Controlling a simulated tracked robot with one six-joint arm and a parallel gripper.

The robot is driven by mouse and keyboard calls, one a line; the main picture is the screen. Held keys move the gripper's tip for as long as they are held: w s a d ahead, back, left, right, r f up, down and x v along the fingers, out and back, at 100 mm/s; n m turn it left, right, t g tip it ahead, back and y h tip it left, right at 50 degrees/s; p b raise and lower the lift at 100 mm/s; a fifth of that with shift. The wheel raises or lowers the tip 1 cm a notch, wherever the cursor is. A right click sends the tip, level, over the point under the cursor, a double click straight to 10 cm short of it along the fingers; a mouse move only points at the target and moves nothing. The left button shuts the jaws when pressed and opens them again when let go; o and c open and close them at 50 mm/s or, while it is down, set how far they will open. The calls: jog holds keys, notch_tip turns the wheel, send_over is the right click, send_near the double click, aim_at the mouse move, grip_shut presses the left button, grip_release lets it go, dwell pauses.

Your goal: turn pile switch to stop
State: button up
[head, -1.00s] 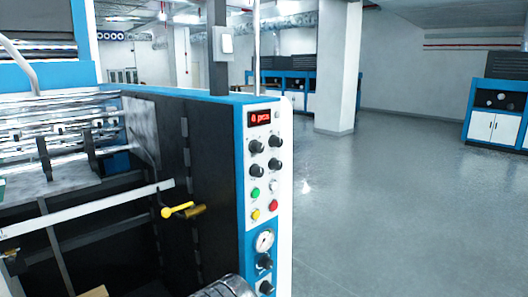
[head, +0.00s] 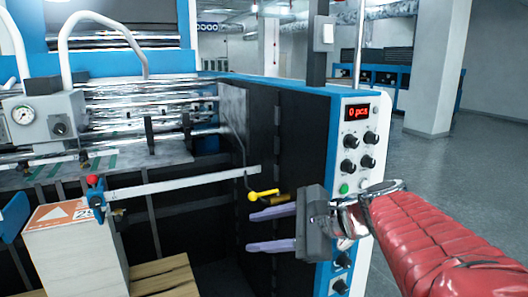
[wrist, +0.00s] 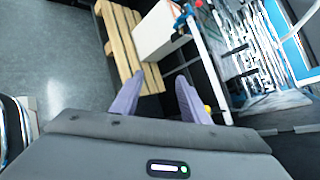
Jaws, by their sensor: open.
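A control panel (head: 357,110) on the machine's right end carries a red display (head: 358,112), several black knobs (head: 350,141) and a green button (head: 344,188). I cannot tell which knob is the pile switch; no label is readable. My gripper (head: 249,231) is open and empty, its two lilac fingers pointing left in front of the machine's dark opening. Its body and my red arm hide the panel's middle. Two lower knobs (head: 342,260) show below it. In the wrist view my gripper (wrist: 160,78) points toward a pallet (wrist: 120,45); the panel is not recognisable there.
A yellow-handled lever (head: 263,195) sticks out just above my fingers in the head view. A white stack (head: 72,255) stands on a wooden pallet (head: 165,280) at left, beside a red-knobbed bar (head: 94,182). Open grey floor (head: 480,160) lies at right.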

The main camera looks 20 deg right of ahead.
jog(key=w+d+r+m+t, duration=0.2)
jog(key=d+r+m, duration=0.1)
jog(key=d+r, duration=0.15)
jog(key=m+t+h, duration=0.6)
jog(key=m+h, duration=0.1)
jog(key=m, duration=0.5)
send_near(356, 145)
jog(key=s, duration=0.5)
jog(key=shift+s, duration=0.35)
jog(key=shift+w, duration=0.15)
jog(key=shift+w+a, duration=0.15)
jog(key=shift+w, duration=3.2)
jog(key=shift+w+a, duration=0.15)
jog(key=shift+w, duration=3.25)
jog(key=shift+c, duration=0.2)
grip_shut()
